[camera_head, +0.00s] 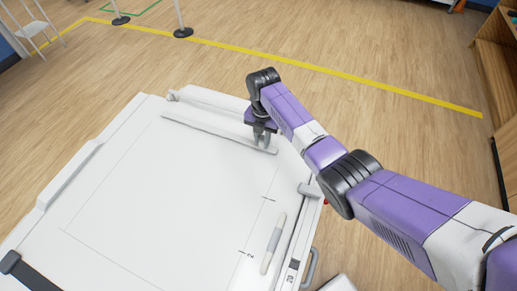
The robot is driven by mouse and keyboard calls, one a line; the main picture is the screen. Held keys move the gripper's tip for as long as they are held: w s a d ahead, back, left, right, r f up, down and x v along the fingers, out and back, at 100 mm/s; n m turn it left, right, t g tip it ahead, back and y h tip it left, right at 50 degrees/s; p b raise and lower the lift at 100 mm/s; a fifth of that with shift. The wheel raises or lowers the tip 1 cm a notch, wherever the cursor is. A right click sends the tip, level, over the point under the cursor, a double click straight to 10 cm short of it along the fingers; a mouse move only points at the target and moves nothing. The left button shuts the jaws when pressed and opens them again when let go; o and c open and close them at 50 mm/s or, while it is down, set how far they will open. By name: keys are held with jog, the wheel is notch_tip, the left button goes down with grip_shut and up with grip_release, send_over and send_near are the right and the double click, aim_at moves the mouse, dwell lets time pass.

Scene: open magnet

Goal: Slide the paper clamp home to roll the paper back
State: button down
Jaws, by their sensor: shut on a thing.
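The paper clamp (205,128) is a long, thin, pale bar lying across the far part of a white board (150,190). My gripper (262,138) is at the right end of the clamp, pointing down, and is shut on it. The fingertips are small here and partly hidden by the wrist. White paper covers the board in front of the clamp, with a thin outline and small marks near its right side. A roller-like bar (205,103) runs along the board's far edge, beyond the clamp.
A grey and white marker (273,243) lies on the board's right side. A small block (310,190) sits at the right edge. A black strip (30,272) crosses the near left corner. A wooden shelf (495,75) stands far right. The floor beyond the board is open.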

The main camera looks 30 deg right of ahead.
jog(key=shift+w+d, duration=0.4)
jog(key=shift+d, duration=0.15)
jog(key=shift+r, duration=0.1)
jog(key=c, duration=1.2)
grip_release()
jog(key=shift+d, duration=0.1)
jog(key=shift+c, duration=0.2)
notch_tip(320, 180, up, 8)
jog(key=shift+f, duration=0.2)
